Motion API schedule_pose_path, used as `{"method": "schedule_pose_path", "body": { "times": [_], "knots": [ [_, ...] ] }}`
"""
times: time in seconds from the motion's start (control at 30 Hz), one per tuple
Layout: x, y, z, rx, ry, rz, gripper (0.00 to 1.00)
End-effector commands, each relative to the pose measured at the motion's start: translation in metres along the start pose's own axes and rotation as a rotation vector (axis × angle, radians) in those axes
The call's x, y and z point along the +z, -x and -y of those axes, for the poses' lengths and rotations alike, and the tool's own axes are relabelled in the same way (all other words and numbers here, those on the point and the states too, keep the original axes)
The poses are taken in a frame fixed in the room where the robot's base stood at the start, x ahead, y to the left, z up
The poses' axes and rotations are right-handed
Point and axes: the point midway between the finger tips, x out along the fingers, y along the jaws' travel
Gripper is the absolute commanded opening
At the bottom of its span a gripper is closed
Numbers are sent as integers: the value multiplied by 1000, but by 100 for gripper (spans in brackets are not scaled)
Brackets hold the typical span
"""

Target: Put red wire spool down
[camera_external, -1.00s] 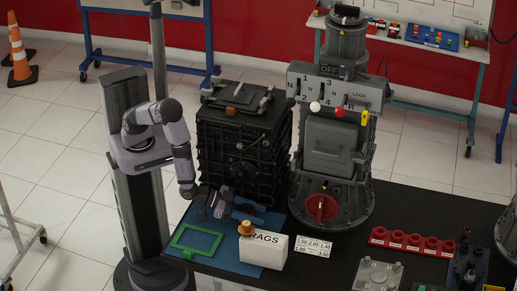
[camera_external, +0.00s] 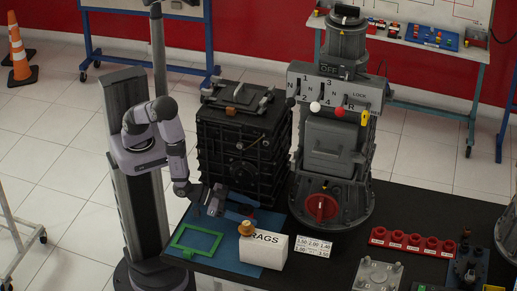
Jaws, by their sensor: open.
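A small red patch, likely the red wire spool (camera_external: 252,214), shows on the blue mat (camera_external: 240,267) just behind the white rags box. It is too small and partly hidden to tell its pose. My gripper (camera_external: 217,208) is low over the back left part of the mat, left of the red patch. Its jaws are open, and I see nothing held between them. A blue piece (camera_external: 240,205) lies near the jaws, partly covered by them.
The green frame (camera_external: 196,241) lies at the mat's left. The rags box (camera_external: 264,250) and a tan-orange item (camera_external: 246,228) stand at its front right. The tall black engine block (camera_external: 243,150) rises close behind my gripper. The grey lever unit (camera_external: 330,150) stands right of it.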

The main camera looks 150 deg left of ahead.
Motion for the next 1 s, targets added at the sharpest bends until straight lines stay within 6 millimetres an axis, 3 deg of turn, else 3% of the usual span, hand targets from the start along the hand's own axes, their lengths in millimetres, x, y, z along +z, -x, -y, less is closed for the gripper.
{"method": "schedule_pose_path", "body": {
  "times": [0.3, 0.5, 0.7, 1.0],
  "knots": [
    [0, 58, -2, 4, -1, -1, 64],
    [0, 84, -1, 4, 0, 0, 64],
    [0, 95, 0, 1, 1, 0, 64],
    [1, 96, -3, 13, 3, 14, 64]
  ]
}}
